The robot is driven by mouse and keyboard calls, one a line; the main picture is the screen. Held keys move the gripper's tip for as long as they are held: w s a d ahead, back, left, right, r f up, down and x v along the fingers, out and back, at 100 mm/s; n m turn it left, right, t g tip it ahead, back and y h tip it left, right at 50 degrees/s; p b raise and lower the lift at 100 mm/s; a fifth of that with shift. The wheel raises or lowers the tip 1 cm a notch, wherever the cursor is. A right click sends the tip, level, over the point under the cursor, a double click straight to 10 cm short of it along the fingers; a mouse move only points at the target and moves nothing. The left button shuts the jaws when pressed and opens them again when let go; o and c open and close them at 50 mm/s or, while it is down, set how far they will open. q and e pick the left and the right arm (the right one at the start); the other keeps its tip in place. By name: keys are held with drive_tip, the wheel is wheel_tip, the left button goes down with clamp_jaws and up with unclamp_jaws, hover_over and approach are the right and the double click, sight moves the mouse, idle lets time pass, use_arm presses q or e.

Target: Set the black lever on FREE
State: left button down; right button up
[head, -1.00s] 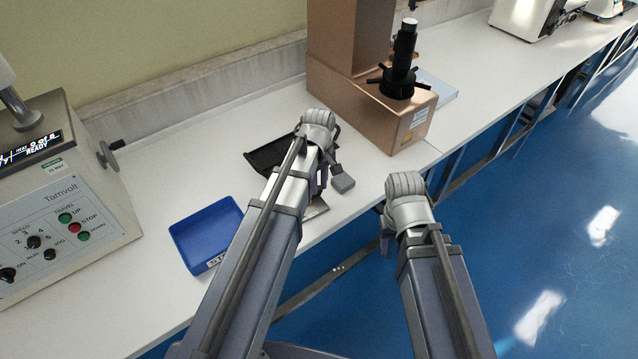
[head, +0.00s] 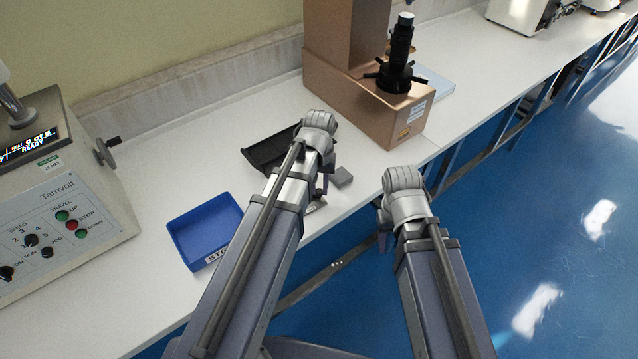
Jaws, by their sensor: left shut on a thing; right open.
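No lever marked FREE can be made out in the head view, and no FREE label is readable. A hand crank with a dark grip (head: 107,151) sticks out from the right side of the Tamvolt tester (head: 70,215); I cannot tell if it is the lever. My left gripper (head: 322,180) is over the bench between the black tray (head: 268,152) and a small grey block (head: 343,177). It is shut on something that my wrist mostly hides. My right gripper (head: 385,232) is open beyond the bench's front edge, its fingers mostly hidden under my wrist.
A blue tray (head: 205,230) with a partly covered label lies left of my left arm. A copper-coloured tester (head: 365,105) with a black spoked wheel (head: 398,78) stands behind my grippers. The bench (head: 215,135) is clear behind the trays; blue floor lies to the right.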

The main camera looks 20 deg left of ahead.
use_arm(q)
drive_tip(key=m, duration=0.1)
drive_tip(key=s+m, duration=0.1)
drive_tip(key=m, duration=0.2)
drive_tip(key=shift+s+m, duration=0.3)
drive_tip(key=shift+s, duration=0.05)
drive_tip(key=shift+a, duration=0.1)
idle(0.4)
drive_tip(key=c, duration=0.7)
unclamp_jaws()
drive_tip(key=shift+r, duration=0.15)
wheel_tip(320, 180, up, 8)
drive_tip(key=p, duration=0.7)
drive_tip(key=shift+f+p, duration=0.25)
drive_tip(key=shift+p, duration=0.15)
drive_tip(key=shift+s, duration=0.1)
